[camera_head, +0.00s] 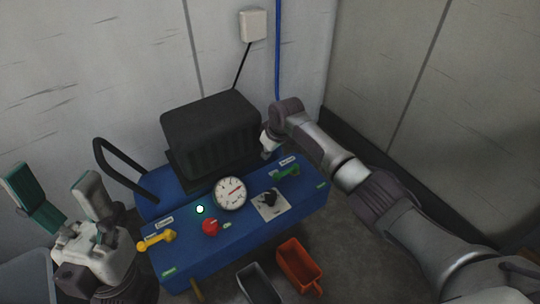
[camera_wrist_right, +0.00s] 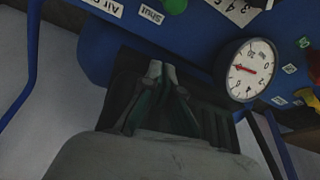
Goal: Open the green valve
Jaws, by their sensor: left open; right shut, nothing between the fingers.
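The green valve (camera_head: 287,173) sits on the right part of the blue machine's top, beside a small label. In the right wrist view only a piece of the green valve (camera_wrist_right: 175,5) shows, cut off by the top edge. My right gripper (camera_head: 267,146) hangs just behind and left of the valve, near the black ribbed block. In its wrist view the right fingers (camera_wrist_right: 163,70) are together with nothing between them, apart from the valve. My left gripper (camera_head: 55,174) is at the far left, fingers spread and empty, away from the machine.
The blue machine (camera_head: 240,235) carries a round gauge (camera_head: 230,193), a black knob (camera_head: 270,198), a red button (camera_head: 211,227), a lit lamp (camera_head: 200,209) and a yellow valve (camera_head: 157,240). The black block (camera_head: 212,133) stands behind. An orange bin (camera_head: 300,265) and grey bin (camera_head: 258,285) are in front.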

